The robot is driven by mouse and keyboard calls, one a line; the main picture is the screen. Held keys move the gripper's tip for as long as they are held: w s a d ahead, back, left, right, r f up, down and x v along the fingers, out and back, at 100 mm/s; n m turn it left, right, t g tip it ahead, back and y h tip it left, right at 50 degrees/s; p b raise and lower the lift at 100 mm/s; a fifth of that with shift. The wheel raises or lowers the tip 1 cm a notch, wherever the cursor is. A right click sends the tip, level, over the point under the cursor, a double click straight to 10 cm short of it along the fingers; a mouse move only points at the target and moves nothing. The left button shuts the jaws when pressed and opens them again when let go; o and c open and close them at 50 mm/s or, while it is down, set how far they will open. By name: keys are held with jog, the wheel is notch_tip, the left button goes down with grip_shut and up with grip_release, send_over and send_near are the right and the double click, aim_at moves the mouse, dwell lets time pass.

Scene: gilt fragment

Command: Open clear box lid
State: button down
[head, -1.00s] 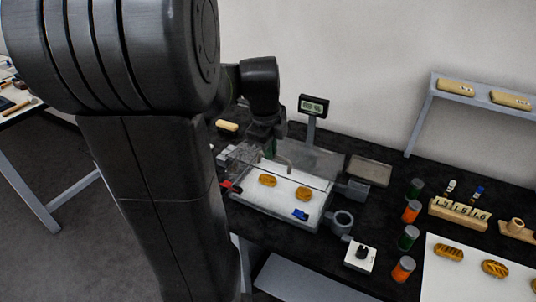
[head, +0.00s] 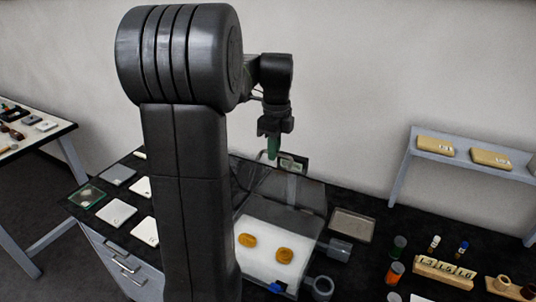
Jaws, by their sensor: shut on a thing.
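The clear box (head: 318,232) stands on the black bench, with two golden-brown fragments (head: 249,240) (head: 284,255) on its white floor. Its transparent lid (head: 300,190) appears raised and tilted up, though its edges are hard to tell from the box walls. The exact contact is small and partly hidden. My own arm covers the left side of the box.
A display (head: 293,164) stands close behind my gripper. A wall shelf (head: 450,150) is at right. White cards and a glass-topped case lie left of my arm.

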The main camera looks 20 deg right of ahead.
jog(key=w+d+g+y, duration=0.2)
jog(key=w+d, duration=0.2)
jog(key=d, duration=0.1)
jog(key=shift+f+y, duration=0.3)
jog(key=shift+w, duration=0.1)
jog(key=c, duration=1.7)
grip_release()
jog(key=shift+o, duration=1)
jog(key=shift+w+d, duration=0.1)
jog(key=shift+w, duration=0.05)
jog(key=shift+r, duration=0.15)
